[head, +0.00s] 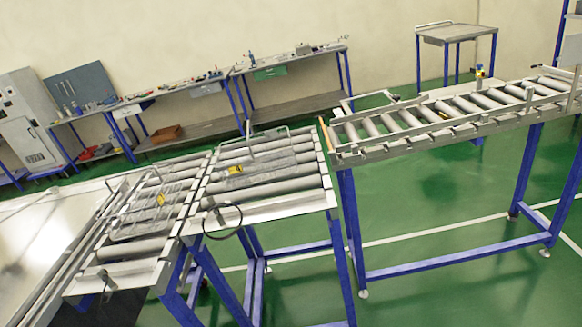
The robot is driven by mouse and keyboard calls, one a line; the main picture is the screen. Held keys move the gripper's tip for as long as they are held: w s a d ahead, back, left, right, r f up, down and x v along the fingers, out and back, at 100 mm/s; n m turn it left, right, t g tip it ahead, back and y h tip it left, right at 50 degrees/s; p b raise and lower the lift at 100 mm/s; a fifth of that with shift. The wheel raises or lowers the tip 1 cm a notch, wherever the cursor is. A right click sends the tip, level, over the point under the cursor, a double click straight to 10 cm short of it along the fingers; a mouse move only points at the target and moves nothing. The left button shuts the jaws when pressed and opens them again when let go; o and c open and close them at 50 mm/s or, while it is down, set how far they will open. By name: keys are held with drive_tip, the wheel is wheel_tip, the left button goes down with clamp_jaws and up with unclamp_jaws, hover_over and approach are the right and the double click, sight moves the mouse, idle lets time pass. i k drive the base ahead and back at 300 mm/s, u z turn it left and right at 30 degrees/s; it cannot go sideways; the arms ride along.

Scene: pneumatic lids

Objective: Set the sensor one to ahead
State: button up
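My gripper is not in view. No label for sensor one can be read. A small yellow item (235,169) lies on the rollers of the middle conveyor section (262,207). A second small yellow item (160,199) lies on the left conveyor section (125,270). A small blue and yellow device (480,72) stands upright at the far side of the right conveyor (440,136). I cannot tell which of these is sensor one, or which way any of them is set.
Workbenches with tools (190,87) line the back wall. A grey cabinet (28,118) stands at the far left, and a small table (446,33) at the back right. The green floor (440,200) is open under and around the right conveyor. A black cable loop (228,222) hangs at the middle section's front.

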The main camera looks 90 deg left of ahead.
sight(213, 207)
drive_tip(key=u, duration=2.75)
drive_tip(key=k, duration=0.6)
drive_tip(key=i, duration=0.6)
drive_tip(key=z, duration=0.1)
